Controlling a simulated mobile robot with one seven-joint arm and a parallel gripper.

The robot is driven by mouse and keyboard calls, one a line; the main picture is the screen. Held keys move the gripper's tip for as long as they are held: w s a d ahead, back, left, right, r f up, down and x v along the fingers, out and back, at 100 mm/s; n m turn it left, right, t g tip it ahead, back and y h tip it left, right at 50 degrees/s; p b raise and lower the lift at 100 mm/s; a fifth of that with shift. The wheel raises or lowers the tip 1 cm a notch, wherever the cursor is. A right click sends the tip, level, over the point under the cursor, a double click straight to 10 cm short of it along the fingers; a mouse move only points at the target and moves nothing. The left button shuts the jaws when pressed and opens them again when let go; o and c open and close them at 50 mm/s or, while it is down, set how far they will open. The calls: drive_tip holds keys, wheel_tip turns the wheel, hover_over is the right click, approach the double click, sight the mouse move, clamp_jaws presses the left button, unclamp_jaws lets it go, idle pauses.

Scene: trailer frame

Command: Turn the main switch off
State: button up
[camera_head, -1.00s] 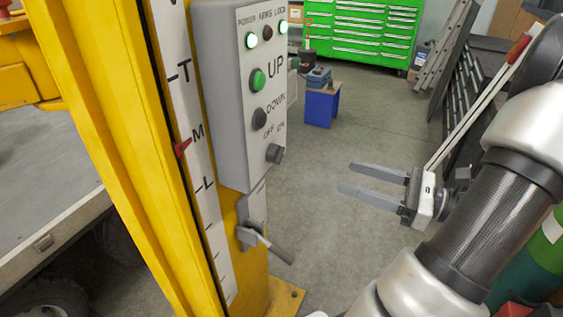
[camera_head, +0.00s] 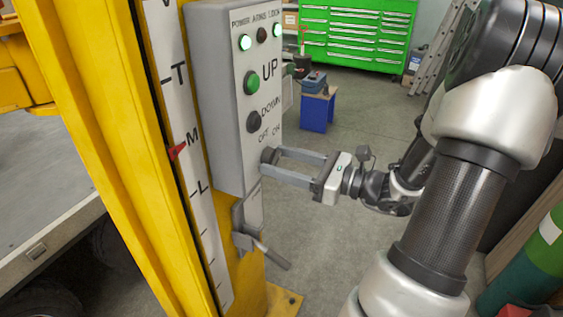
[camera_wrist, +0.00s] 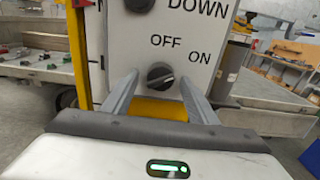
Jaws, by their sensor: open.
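The main switch is a dark round knob (camera_wrist: 160,75) under the OFF and ON labels, low on the grey control box (camera_head: 220,85). In the wrist view a light mark on the knob slants toward ON. In the head view the knob (camera_head: 268,155) is partly hidden by my fingers. My gripper (camera_head: 273,162) is open, its fingertips at the box's front face. In the wrist view the fingers (camera_wrist: 160,82) stand on either side of the knob, with visible gaps. I cannot tell whether either finger touches it.
UP (camera_head: 252,82) and DOWN (camera_head: 254,122) buttons sit above the knob. A lever handle (camera_head: 262,250) sticks out below the box. A yellow post (camera_head: 110,150) carries the box. Floor to the right is clear around a blue stool (camera_head: 318,108).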

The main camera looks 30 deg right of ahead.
drive_tip(key=c, duration=1.1)
drive_tip(key=shift+o, duration=0.2)
drive_tip(key=shift+f+n, duration=0.1)
drive_tip(key=shift+n, duration=0.3)
drive_tip(key=n+b, duration=0.3)
drive_tip(key=n, duration=0.2)
drive_tip(key=shift+w+f+n+b, duration=0.1)
drive_tip(key=shift+f+n+b, duration=0.05)
drive_tip(key=shift+n+b, duration=0.25)
drive_tip(key=n+b, duration=0.3)
drive_tip(key=shift+n, duration=0.4)
drive_tip(key=shift+n+b, duration=0.7)
drive_tip(key=shift+b, duration=0.15)
drive_tip(key=shift+r, duration=0.25)
